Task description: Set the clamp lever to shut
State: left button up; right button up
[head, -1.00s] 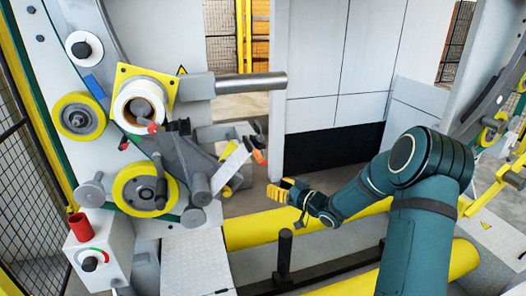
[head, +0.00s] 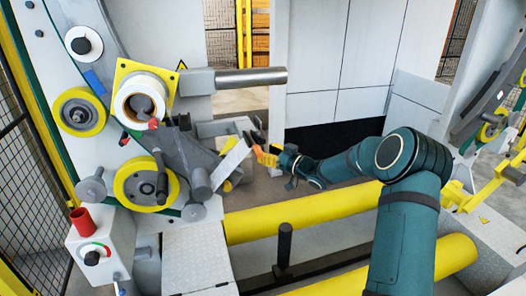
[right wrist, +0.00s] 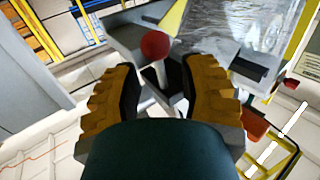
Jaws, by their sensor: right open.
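In the right wrist view a lever with a red ball knob (right wrist: 155,46) on a short grey stem stands between and just beyond the fingertips of my right gripper (right wrist: 160,85). The jaws are apart and do not appear to touch the knob. In the head view my right gripper (head: 267,155) is at the right end of the grey bracket arm (head: 214,129), near its pale angled plate (head: 232,161). The lever is hard to make out there, as the orange parts and fingers overlap. My left gripper is not seen.
A white roll (head: 127,97) on a yellow plate and yellow-rimmed wheels (head: 80,113) are on the machine at left. A grey bar (head: 250,76) juts out above the gripper.

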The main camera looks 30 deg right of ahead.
jog(key=shift+x, duration=1.15)
grip_shut()
jog(key=shift+d+r, duration=0.1)
jog(key=s+d+r+n+g+h+p, duration=0.1)
jog(key=d+r+n+g+h+p, duration=0.4)
jog(key=n, duration=0.5)
jog(key=shift+s+r+n+g+h+p, duration=0.25)
jog(key=shift+r+n+g+h+p, duration=0.25)
jog(key=shift+h, duration=0.9)
jog(key=shift+f, duration=0.1)
